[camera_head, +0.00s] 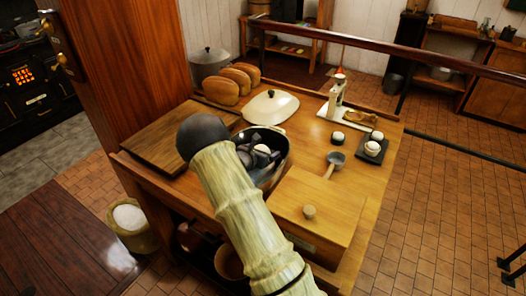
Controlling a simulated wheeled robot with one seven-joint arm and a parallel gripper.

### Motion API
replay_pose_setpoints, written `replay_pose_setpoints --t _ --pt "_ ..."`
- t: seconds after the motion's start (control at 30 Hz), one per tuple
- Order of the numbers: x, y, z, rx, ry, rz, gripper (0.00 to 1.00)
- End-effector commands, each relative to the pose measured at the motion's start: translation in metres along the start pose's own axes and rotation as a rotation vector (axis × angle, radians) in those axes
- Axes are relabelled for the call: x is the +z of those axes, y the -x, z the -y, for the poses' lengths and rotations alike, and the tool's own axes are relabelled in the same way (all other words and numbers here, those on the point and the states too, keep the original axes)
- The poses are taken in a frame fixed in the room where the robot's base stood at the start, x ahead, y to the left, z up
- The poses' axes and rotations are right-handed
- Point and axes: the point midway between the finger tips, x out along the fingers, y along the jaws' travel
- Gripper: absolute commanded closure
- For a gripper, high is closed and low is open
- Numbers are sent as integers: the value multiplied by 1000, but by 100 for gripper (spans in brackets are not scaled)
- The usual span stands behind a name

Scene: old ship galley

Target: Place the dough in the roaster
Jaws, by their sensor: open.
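The roaster (283,163) is a dark oval pot with its top open, near the middle of the table. Rounded pale and dark shapes (262,150) show inside it; I cannot tell what they are. A pale lid (270,107) lies behind it. Two more pale balls (372,148) sit on a small dark board further right. My arm crosses in front of the roaster and hides its left and near side.
A wooden box with a knob (309,211) stands at the near right. A ladle (336,159) and a scale (334,98) are right of the roaster. Bread loaves (240,78) and a grey pot (210,62) stand behind. A wooden post (135,70) rises at the left.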

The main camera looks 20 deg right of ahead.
Motion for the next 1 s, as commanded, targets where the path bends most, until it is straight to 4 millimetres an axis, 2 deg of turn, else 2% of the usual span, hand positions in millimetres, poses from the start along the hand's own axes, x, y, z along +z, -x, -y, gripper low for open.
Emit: replay_pose_setpoints --t 0.17,0.6,0.77,1.0 --pt "-1 22 -1 3 1 -1 15" --pt "-1 104 -1 3 -1 0 15" --pt "0 117 0 1 1 0 15" --pt "0 118 0 0 0 0 15"
